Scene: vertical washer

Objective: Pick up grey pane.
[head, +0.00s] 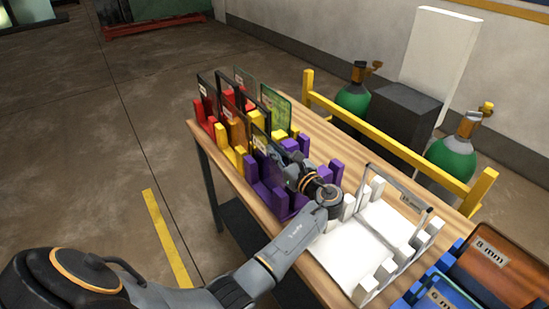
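Several upright panes stand in coloured racks on a wooden table. A greyish see-through pane (245,82) stands at the far end behind the red rack (202,117). A dark-edged pane (259,143) with a small label stands by the purple rack (266,192), close beside my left gripper (274,154). A clear pane with a grey frame (391,188) stands in the white rack (372,240). My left gripper is over the purple rack, pointing toward the far end. Its fingertips are small and partly hidden, so I cannot tell whether they touch a pane. My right gripper is out of view.
Orange (510,252) and blue (444,295) panes are at lower right. A yellow rail (390,146), green gas cylinders (354,99) and a dark box border the table's far side. The floor at left is open.

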